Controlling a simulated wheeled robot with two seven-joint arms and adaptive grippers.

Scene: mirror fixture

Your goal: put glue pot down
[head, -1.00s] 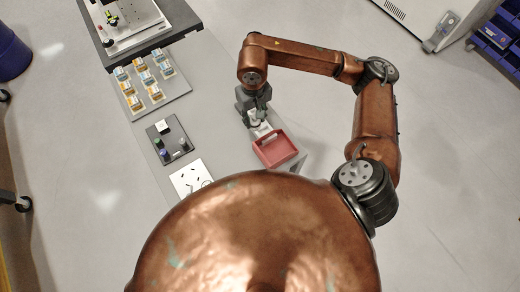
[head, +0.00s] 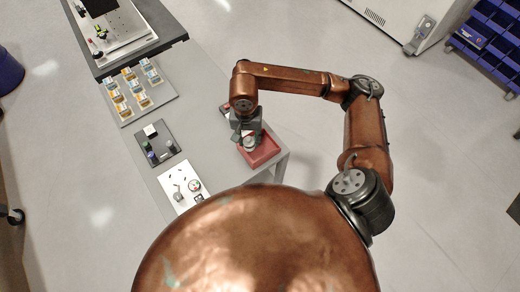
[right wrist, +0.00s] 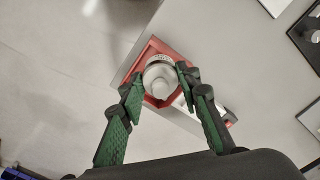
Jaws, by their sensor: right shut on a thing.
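My right gripper (head: 249,136) is over the red tray (head: 264,153) near the table's right edge. Its two green-padded fingers (right wrist: 158,84) are shut on the glue pot (right wrist: 160,80), a pale grey round pot with a knobbed top. The pot also shows in the head view (head: 249,143), partly hidden by the gripper. It lies within the outline of the red tray (right wrist: 128,82) in the right wrist view. I cannot tell whether its base touches the tray floor. My left gripper is not in view.
A white sheet (head: 176,205) with small parts lies left of the tray. Beyond it are a dark mat (head: 166,156) with small items and a grey board (head: 130,111) with several orange-and-white pieces. Grey table is bare between these and the tray.

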